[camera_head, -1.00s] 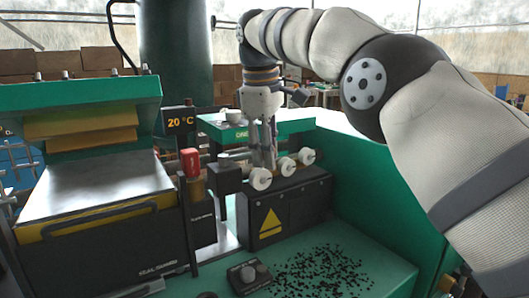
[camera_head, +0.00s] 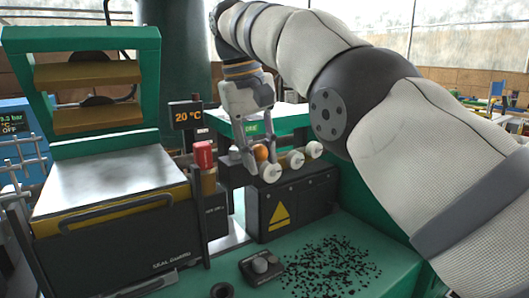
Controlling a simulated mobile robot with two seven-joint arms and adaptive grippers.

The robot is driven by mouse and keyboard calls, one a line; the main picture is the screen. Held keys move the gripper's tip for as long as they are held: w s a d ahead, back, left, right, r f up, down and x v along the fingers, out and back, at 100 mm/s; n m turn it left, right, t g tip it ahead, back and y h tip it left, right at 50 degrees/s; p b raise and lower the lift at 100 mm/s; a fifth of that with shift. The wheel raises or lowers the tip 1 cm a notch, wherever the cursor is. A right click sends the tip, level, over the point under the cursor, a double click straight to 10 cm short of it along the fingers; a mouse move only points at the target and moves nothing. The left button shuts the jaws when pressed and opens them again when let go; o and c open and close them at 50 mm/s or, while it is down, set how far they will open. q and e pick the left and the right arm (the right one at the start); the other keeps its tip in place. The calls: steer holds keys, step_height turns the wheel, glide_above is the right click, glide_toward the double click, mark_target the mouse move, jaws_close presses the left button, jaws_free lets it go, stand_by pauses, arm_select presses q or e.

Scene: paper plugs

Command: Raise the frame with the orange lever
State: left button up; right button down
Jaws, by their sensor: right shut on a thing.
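The green frame (camera_head: 148,88) with two yellow bars stands raised at the left, above a bright metal plate (camera_head: 110,180). The space between its bars is open to view. The orange lever (camera_head: 262,152) shows only as a rounded orange end between the fingers of my right gripper (camera_head: 259,157); the rest of it is hidden. My right gripper points down and is shut on this orange end, just behind the white round knobs. My left gripper is not in view.
Several white round knobs (camera_head: 271,173) sit above a black box (camera_head: 290,203) with a yellow triangle. A red-topped post (camera_head: 203,155) and a 20 °C display (camera_head: 187,115) stand between the frame and my gripper. Black granules (camera_head: 330,262) lie on the green deck.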

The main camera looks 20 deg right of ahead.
steer(key=shift+s+a, duration=0.1)
steer(key=shift+a, duration=0.15)
stand_by(0.3)
steer(key=c, duration=1.3)
jaws_free()
